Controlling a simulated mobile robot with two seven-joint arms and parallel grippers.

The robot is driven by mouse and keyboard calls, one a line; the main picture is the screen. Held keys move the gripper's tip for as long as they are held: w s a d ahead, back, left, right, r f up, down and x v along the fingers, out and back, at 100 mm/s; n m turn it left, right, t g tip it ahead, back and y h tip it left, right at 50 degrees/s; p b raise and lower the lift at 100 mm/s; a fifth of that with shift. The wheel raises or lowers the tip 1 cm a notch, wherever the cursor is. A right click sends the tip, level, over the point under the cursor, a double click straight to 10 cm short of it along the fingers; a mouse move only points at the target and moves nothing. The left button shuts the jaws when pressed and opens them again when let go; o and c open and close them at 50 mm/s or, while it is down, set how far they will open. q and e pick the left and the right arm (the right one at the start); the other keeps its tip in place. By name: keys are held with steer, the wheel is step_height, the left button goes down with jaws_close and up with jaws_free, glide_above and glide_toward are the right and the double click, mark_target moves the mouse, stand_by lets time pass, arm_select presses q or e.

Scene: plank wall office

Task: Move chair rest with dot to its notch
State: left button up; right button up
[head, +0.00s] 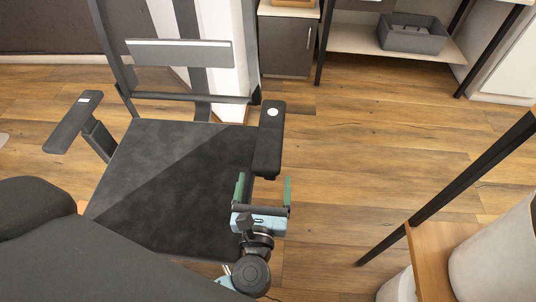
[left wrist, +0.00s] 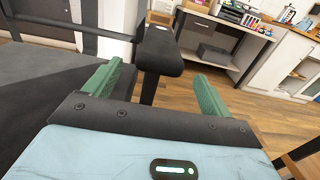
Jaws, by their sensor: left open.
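The chair rest with dot (head: 269,138) is a dark armrest with a white round dot near its far end, at the right side of the dark office chair (head: 165,180). It also shows in the left wrist view (left wrist: 160,50), on its dark post, ahead of the fingers. My left gripper (head: 264,188) is open, with green fingers, just in front of the rest's near end. The fingers stand apart to either side and hold nothing. I cannot make out the notch. My right gripper is not in view.
The chair's other armrest (head: 73,122), with a white rectangular mark, is at the left. The backrest bar (head: 180,53) is behind the seat. A table with a dark leg (head: 450,190) stands at the right. A grey bin (head: 412,36) sits on a far shelf. Wooden floor right of the chair is clear.

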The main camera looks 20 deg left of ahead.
mark_target(267, 154)
arm_select(q)
steer(key=shift+w+a, duration=0.15)
steer(key=shift+w, duration=0.35)
steer(key=x, duration=0.6)
steer(key=shift+w+a, duration=0.1)
steer(key=shift+w, duration=0.25)
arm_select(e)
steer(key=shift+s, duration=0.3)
